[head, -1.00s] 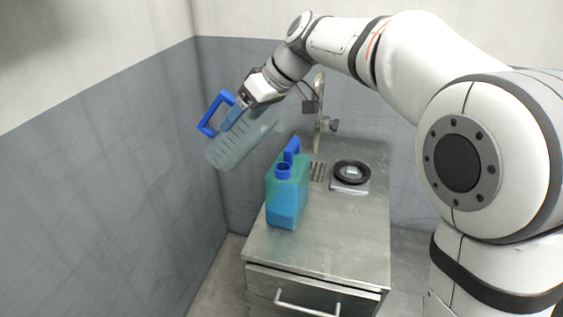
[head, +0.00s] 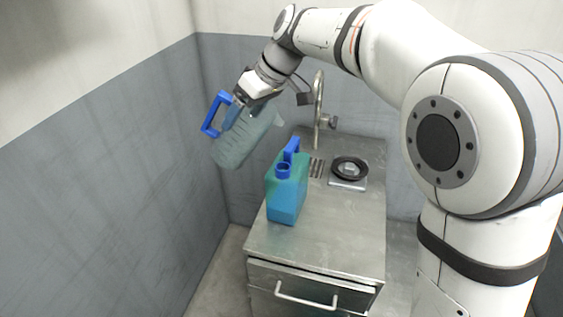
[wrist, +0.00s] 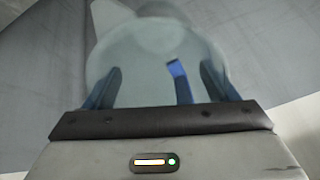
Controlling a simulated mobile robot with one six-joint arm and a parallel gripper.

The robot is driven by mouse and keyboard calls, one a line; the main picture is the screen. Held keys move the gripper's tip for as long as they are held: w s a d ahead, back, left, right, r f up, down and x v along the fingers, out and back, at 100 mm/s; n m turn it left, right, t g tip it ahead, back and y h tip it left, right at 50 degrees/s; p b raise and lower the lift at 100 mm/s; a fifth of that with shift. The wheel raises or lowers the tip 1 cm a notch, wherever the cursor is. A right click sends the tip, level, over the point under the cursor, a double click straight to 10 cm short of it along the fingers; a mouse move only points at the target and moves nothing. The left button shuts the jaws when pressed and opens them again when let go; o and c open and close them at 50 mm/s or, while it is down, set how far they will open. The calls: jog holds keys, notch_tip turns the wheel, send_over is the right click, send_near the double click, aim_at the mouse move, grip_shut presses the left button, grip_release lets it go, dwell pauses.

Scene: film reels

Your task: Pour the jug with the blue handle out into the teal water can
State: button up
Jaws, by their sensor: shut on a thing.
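The jug (head: 240,142) is clear with a blue handle (head: 213,116). My gripper (head: 236,112) is shut on the jug and holds it in the air, tilted, to the left of and above the metal counter. In the wrist view the jug (wrist: 150,62) fills the space beyond the dark gripper base, between the blue fingers. I cannot tell whether liquid is in the jug.
The can stands on a metal counter (head: 325,235) with a drawer (head: 305,290) in front. A tap (head: 318,105) rises at the back. A black ring on a small plate (head: 349,184) lies at right. A grey wall (head: 120,160) is close on the left.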

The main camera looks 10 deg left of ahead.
jog(key=shift+r+h+p, duration=0.7)
jog(key=shift+h+p, duration=0.1)
jog(key=shift+p, duration=1.35)
jog(key=shift+d+r+h+p, duration=0.1)
jog(key=shift+r+h+p, duration=0.45)
jog(key=shift+p, duration=1.25)
jog(key=shift+d+r+h+p, duration=0.1)
jog(key=shift+h+p, duration=0.8)
jog(key=shift+p, duration=0.85)
jog(key=shift+d+r+h+p, duration=0.1)
jog(key=shift+r+h+p, duration=0.45)
jog(key=shift+p, duration=1.25)
jog(key=shift+f+h, duration=0.3)
